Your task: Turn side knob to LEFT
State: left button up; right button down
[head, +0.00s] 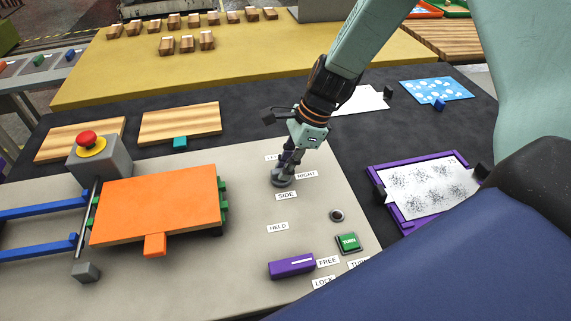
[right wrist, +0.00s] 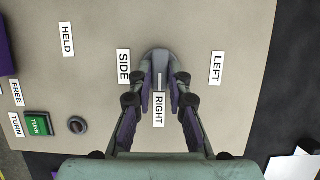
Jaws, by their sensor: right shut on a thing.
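The side knob (right wrist: 160,60) is a grey rounded knob on the beige panel, between the SIDE label (right wrist: 123,67) and the LEFT label (right wrist: 217,68) in the right wrist view. Its pale line points toward the RIGHT label (right wrist: 159,108). My right gripper (right wrist: 160,80) has its two fingers closed on either side of the knob. In the head view, the right gripper (head: 283,170) reaches down onto the knob, hiding much of it. There the LEFT label is mostly hidden behind the gripper. My left gripper is not in view.
On the panel (head: 240,260) are an orange plate (head: 158,203), a red stop button (head: 88,138), a purple lever (head: 292,266) and a green TURN button (head: 348,242). A purple-framed tray (head: 398,214) lies to the right. Panel space around the knob is clear.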

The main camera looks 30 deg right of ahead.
dwell(0.4)
jog(key=n+p, duration=0.1)
jog(key=n, duration=0.1)
jog(key=n+g+p, duration=0.1)
jog(key=shift+w+n+g, duration=0.2)
jog(key=shift+n+g, duration=0.1)
jog(key=shift+n, duration=0.1)
jog(key=n+g+p, duration=0.1)
jog(key=n, duration=0.2)
jog(key=shift+w+n, duration=0.15)
jog(key=shift+n, duration=0.15)
jog(key=n+g, duration=0.1)
jog(key=n, duration=0.1)
jog(key=n+g+h+p, duration=0.1)
jog(key=n, duration=0.2)
jog(key=shift+w+a, duration=0.15)
jog(key=shift+w, duration=0.05)
jog(key=shift+w+a+n+g+h, duration=0.15)
jog(key=shift+n+h, duration=0.35)
jog(key=shift+n, duration=0.9)
jog(key=shift+a+n+g+h, duration=0.1)
jog(key=shift+n+g+h, duration=0.3)
jog(key=shift+n, duration=1)
jog(key=c, duration=1.3)
grip_release()
